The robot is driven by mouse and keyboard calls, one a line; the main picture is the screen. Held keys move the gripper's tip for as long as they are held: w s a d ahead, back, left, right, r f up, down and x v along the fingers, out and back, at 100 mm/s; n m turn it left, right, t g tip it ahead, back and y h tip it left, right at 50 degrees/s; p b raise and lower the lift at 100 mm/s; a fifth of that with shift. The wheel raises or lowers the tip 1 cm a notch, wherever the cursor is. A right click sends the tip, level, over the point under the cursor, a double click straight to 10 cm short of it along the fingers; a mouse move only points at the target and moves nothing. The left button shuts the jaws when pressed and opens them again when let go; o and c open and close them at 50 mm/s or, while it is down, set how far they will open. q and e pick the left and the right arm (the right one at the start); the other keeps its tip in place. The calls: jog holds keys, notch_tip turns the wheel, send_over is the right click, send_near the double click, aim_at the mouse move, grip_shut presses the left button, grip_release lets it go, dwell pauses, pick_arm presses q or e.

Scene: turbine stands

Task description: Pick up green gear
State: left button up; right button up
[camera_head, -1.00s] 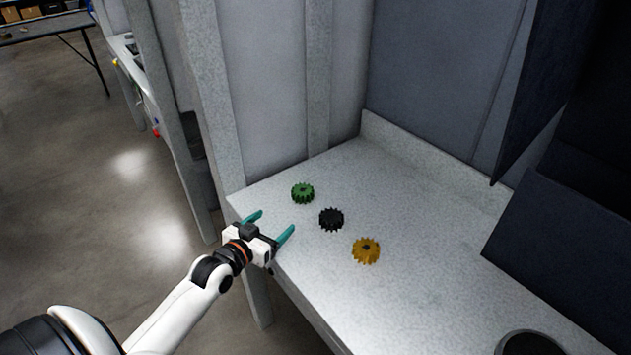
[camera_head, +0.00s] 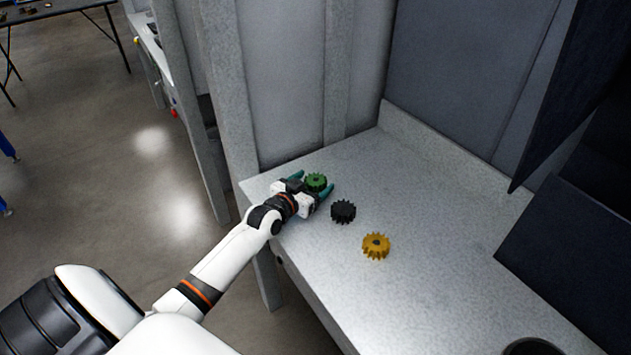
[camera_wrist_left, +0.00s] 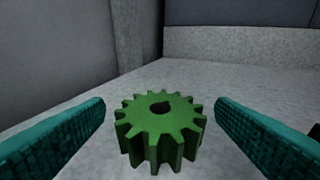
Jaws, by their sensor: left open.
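The green gear (camera_head: 316,181) lies flat on the grey bench, near its left end. My left gripper (camera_head: 313,184) is open, with one teal finger on either side of the green gear. In the left wrist view the green gear (camera_wrist_left: 160,130) sits between the two fingers (camera_wrist_left: 160,118), with a visible gap on each side. Its toothed rim and dark centre hole show. My right gripper is not in either view.
A black gear (camera_head: 343,211) lies just right of my left gripper, and a yellow gear (camera_head: 376,246) lies farther toward the front. The bench (camera_head: 430,215) is clear behind them. Grey panels (camera_head: 285,80) stand close behind the green gear. A dark round container (camera_head: 533,347) is at the bottom right.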

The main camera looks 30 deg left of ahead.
aim_at(316, 179)
pick_arm(q)
jog(key=shift+w+f, duration=0.2)
jog(key=shift+w, duration=0.3)
jog(key=shift+w+f, duration=0.15)
jog(key=shift+w, duration=0.35)
jog(key=shift+s, duration=0.1)
jog(key=shift+c, duration=0.3)
jog(key=shift+r, duration=0.1)
jog(key=c, duration=1.4)
notch_tip(316, 179, up, 10)
